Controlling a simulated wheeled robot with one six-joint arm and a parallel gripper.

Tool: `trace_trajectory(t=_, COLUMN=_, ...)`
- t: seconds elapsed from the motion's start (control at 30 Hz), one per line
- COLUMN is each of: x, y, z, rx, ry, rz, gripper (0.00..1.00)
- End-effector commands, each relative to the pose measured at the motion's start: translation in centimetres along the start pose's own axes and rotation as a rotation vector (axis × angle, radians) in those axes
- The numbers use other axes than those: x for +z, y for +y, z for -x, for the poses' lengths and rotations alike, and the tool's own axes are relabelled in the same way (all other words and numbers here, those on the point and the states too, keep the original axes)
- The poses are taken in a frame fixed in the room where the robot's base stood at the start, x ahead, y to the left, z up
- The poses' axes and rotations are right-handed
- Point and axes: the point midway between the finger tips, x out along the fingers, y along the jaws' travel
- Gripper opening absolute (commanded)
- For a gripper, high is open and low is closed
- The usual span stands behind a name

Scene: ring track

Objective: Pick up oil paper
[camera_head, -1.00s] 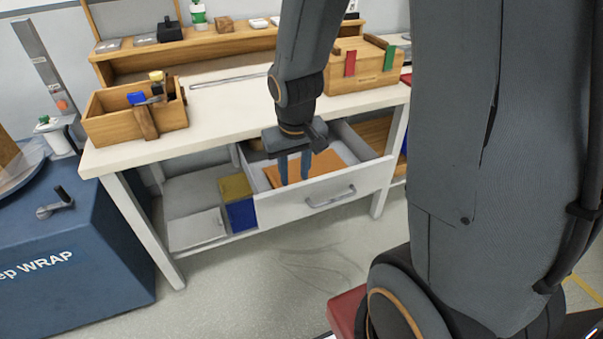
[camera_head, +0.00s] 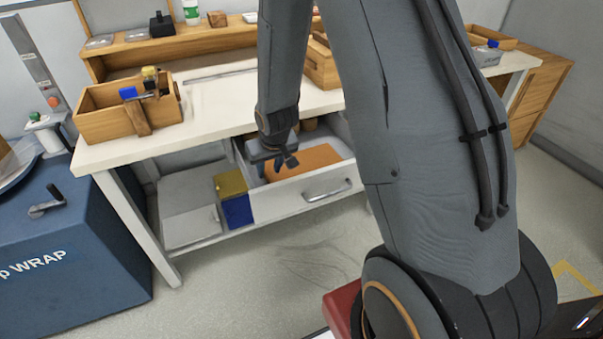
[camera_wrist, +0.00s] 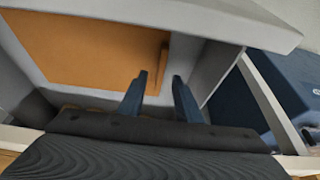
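The oil paper, seen as a flat orange-brown sheet (camera_head: 308,160), lies in the open white drawer (camera_head: 305,197) under the workbench. In the wrist view the sheet (camera_wrist: 85,45) fills the upper left, with a narrow darker strip along its right edge. My gripper (camera_head: 274,168) is down in the left part of the drawer, beside the sheet's left end in the head view. In the wrist view its two blue fingers (camera_wrist: 159,92) stand apart, close to the strip, with bare drawer floor showing between them. In the head view the fingers are mostly hidden.
The drawer walls are close around my gripper. Above is the white benchtop (camera_head: 215,110) with a wooden tool box (camera_head: 130,105). A yellow and blue box (camera_head: 233,200) is on the lower shelf. A blue wrap machine (camera_head: 75,245) stands at the left.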

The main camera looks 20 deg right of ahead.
Motion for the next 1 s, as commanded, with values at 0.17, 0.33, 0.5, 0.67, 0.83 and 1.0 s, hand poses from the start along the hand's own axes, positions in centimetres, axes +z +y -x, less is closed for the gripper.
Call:
trace_trajectory(t=0.17, x=0.3, y=-0.1, z=-2.3, rx=0.0, ry=-0.003, rz=0.001, gripper=0.31)
trace_trajectory(t=0.33, x=0.3, y=-0.1, z=-3.0, rx=0.0, ry=-0.002, rz=0.001, gripper=0.31)
trace_trajectory(t=0.5, x=0.3, y=-0.1, z=-3.0, rx=0.0, ry=-0.002, rz=0.001, gripper=0.31)
trace_trajectory(t=0.67, x=0.3, y=-0.1, z=-3.0, rx=0.0, ry=-0.002, rz=0.001, gripper=0.31)
trace_trajectory(t=0.83, x=0.3, y=-0.1, z=-3.1, rx=0.0, ry=-0.002, rz=0.001, gripper=0.28)
trace_trajectory(t=1.0, x=0.3, y=-0.1, z=-3.1, rx=0.0, ry=-0.002, rz=0.001, gripper=0.0)
